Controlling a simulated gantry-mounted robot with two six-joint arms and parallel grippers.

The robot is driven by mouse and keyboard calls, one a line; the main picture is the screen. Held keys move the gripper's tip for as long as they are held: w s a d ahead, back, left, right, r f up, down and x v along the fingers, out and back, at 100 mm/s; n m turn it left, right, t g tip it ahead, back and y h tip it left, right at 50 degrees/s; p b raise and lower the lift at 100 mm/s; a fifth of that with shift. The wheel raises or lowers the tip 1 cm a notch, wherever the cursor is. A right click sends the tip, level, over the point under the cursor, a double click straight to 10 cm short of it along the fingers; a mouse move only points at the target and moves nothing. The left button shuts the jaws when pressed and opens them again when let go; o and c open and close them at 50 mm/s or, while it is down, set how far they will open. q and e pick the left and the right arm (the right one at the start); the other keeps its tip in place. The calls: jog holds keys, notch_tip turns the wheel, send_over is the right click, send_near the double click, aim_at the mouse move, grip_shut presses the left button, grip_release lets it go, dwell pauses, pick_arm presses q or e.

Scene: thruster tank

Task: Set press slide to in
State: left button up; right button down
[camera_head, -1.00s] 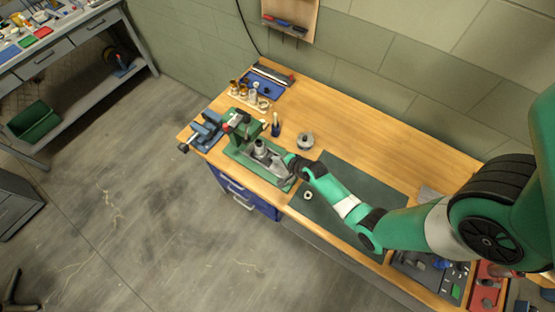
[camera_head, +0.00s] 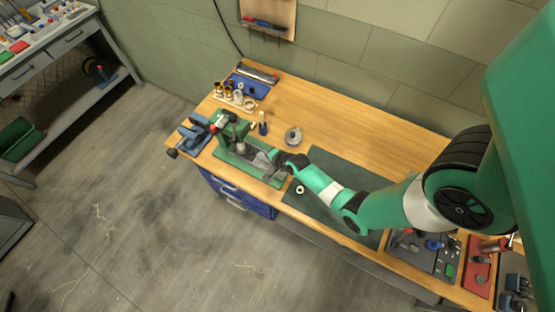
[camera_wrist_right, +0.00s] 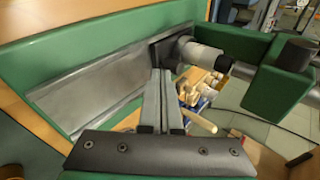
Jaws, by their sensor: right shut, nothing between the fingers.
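The green press (camera_head: 228,135) stands near the left end of the wooden bench. Its bare metal rail (camera_wrist_right: 95,88) runs across the green base in the right wrist view. The press slide (camera_wrist_right: 160,50), a dark plate bearing a grey cylinder (camera_wrist_right: 205,56), sits at the far end of the rail, close to the green press head (camera_wrist_right: 285,75). My right gripper (camera_head: 273,157) reaches over the near end of the press. In the wrist view its fingers (camera_wrist_right: 160,76) are shut and empty, with the tips at the slide's near side; I cannot tell whether they touch. My left gripper is not in view.
A blue vise (camera_head: 195,130) stands left of the press. A grey ring-shaped part (camera_head: 293,136) and a dark mat (camera_head: 325,205) lie to its right. A blue tray (camera_head: 246,86) and small bottles stand behind. The back middle of the bench is clear.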

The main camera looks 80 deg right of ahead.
jog(key=p+v, duration=0.3)
jog(key=v, duration=0.8)
jog(key=shift+s+a+f, duration=0.25)
jog(key=shift+s+f, duration=0.05)
jog(key=shift+s, duration=0.15)
